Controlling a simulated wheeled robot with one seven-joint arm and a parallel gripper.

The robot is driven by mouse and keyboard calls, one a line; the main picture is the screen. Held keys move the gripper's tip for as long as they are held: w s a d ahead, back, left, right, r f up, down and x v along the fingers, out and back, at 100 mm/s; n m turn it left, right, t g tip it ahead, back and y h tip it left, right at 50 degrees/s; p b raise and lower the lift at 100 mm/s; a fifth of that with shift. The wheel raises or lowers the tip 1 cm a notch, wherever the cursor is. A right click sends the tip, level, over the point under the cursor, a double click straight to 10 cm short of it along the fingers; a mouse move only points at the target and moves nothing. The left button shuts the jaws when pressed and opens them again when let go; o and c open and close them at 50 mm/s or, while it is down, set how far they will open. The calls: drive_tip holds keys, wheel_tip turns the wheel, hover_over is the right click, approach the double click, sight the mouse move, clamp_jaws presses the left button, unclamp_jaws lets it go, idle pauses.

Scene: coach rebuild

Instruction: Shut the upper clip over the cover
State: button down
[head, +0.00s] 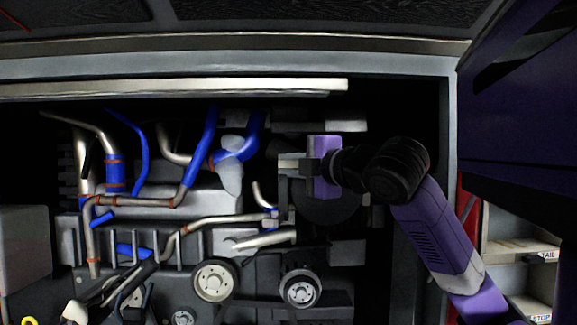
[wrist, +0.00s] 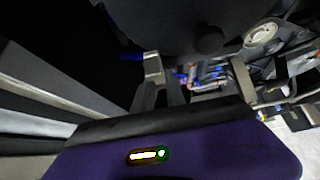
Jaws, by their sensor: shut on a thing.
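The cover is a dark round disc (head: 325,208) at the right side of the engine bay in the head view. It also shows as a dark round shape with a knob at the top of the wrist view (wrist: 190,28). My gripper (head: 291,164) is at the upper left of the cover, its grey fingers pointing left. In the wrist view my gripper's fingers (wrist: 198,75) reach up below the cover's edge. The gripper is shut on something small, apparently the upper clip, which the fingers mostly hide. I cannot tell how the clip lies against the cover.
Blue hoses and metal pipes (head: 190,200) fill the bay to the left. Two pulleys, one of them the left pulley (head: 214,281), sit below. A pale bar (head: 180,88) runs across the top. Shelves (head: 522,250) stand outside at the right. Dark space lies right of the cover.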

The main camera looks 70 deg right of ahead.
drive_tip(key=shift+s+d+n+t+y+b, duration=0.15)
drive_tip(key=shift+n+t+y, duration=0.3)
drive_tip(key=shift+n+y, duration=0.5)
drive_tip(key=shift+d+n+t+y+b, duration=0.3)
drive_tip(key=shift+n+t+y, duration=0.15)
drive_tip(key=shift+y, duration=0.85)
drive_tip(key=shift+s+d+n+t+y+b, duration=0.15)
drive_tip(key=shift+n+t+y, duration=0.25)
drive_tip(key=shift+n+y, duration=0.6)
drive_tip(key=shift+w+y, duration=0.1)
drive_tip(key=shift+y, duration=0.15)
drive_tip(key=shift+d, duration=0.1)
drive_tip(key=c, duration=1.4)
unclamp_jaws()
drive_tip(key=shift+o, duration=0.2)
drive_tip(key=shift+s, duration=0.3)
drive_tip(key=s+a+b, duration=0.1)
drive_tip(key=s+b, duration=0.1)
drive_tip(key=s, duration=0.5)
